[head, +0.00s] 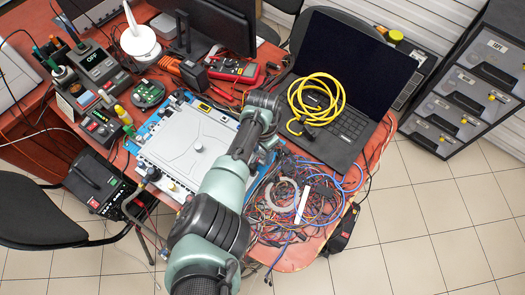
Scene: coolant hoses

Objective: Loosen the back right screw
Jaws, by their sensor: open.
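A flat grey metal unit (185,147) with a raised lid lies on a blue mat (146,133) on the red table. Its individual screws are too small to make out. My arm crosses its right side, and the back right corner is partly hidden by my wrist. My gripper (268,143) is near the unit's right edge, mostly hidden under my wrist. It is open, but its fingertips cannot be made out, and I see nothing held. Whether it touches the unit cannot be told.
A black laptop (350,125) with a coiled yellow cable (317,98) stands at the right. Tangled wires (290,212) lie at the front right. A soldering station (95,65), a green round board (148,93) and a red multimeter (233,70) crowd the back and left. Tiled floor lies right.

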